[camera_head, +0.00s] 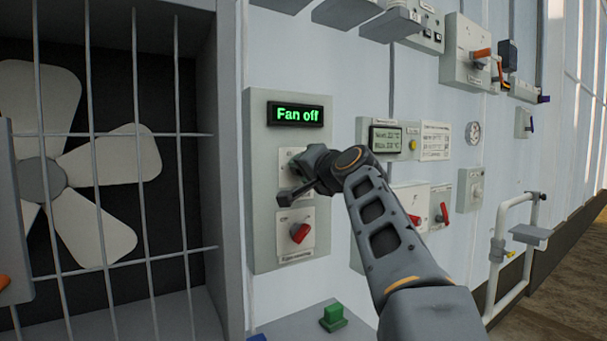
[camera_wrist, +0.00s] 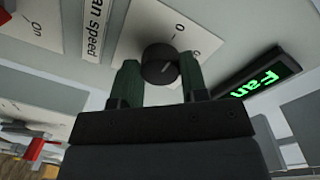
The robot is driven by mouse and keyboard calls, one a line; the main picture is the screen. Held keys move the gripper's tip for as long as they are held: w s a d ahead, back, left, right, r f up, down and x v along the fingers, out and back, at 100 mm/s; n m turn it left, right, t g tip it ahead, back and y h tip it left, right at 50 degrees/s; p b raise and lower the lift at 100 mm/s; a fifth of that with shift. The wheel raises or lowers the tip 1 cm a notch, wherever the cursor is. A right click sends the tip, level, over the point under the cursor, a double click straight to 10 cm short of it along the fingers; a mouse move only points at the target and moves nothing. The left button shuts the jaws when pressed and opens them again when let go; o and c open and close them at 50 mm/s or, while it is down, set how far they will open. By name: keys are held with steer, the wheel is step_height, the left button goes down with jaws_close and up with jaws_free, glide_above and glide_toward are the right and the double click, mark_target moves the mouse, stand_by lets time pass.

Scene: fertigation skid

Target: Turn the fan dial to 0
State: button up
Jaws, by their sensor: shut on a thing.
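The fan dial (camera_wrist: 158,62) is a round black knob on a white plate labelled "Fan speed" in the wrist view. A "0" mark is printed on the plate just above it in that view. My gripper (camera_wrist: 160,72) has its two dark green fingers on either side of the dial and is shut on it. In the head view my gripper (camera_head: 303,172) covers the dial on the fan panel (camera_head: 260,190). The green display (camera_head: 297,114) above reads "Fan off". The dial's exact pointer direction is hard to make out.
A red rotary switch (camera_head: 300,233) sits just below my gripper on the same panel. A caged fan (camera_head: 45,180) is at the left. A small screen (camera_head: 386,139) and other control boxes line the wall to the right. A green block (camera_head: 333,317) is on a grey surface below.

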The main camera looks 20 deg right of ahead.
stand_by(0.4)
steer(key=o, duration=0.9)
steer(key=s, duration=0.4)
steer(key=s+b, duration=0.1)
steer(key=s, duration=0.4)
steer(key=s+d, duration=0.1)
steer(key=s, duration=0.3)
steer(key=shift+s+d+r, duration=0.1)
steer(key=shift+s+r, duration=0.15)
steer(key=shift+s, duration=0.1)
